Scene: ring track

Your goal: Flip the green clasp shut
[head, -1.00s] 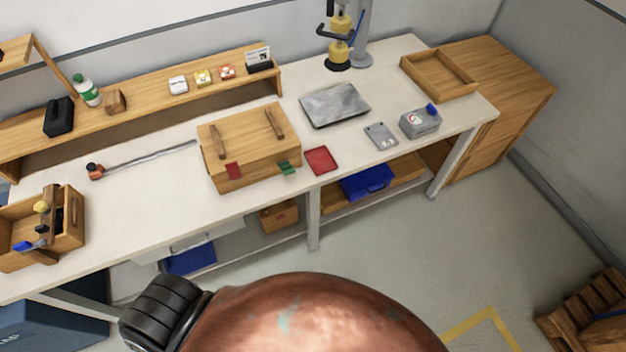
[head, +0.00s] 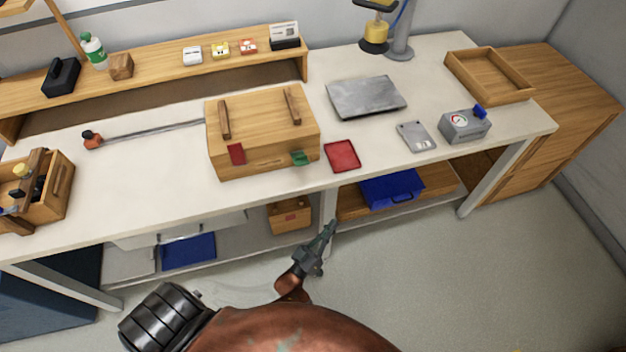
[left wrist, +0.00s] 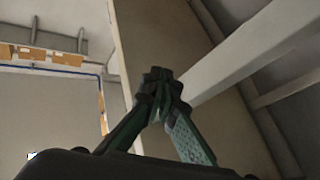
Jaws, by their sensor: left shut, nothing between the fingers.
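The wooden box (head: 262,132) with two wooden strips on its lid stands on the white workbench. On its front side, the green clasp (head: 300,158) sits near the right corner and sticks out from the front. A red clasp (head: 237,154) lies against the front at the left. My left gripper (head: 331,224) is shut and empty, in front of the bench and below the level of its top, apart from the box. Its closed fingers also show in the left wrist view (left wrist: 160,80), where neither box nor clasp is visible. My right gripper is not in view.
A red tray (head: 342,156) lies right of the box, near the bench's front edge (head: 200,213). A grey plate (head: 366,97), a flat grey device (head: 416,136) and a gauge box (head: 465,125) stand farther right. A bench leg (head: 328,205) is beside my gripper. The floor in front is clear.

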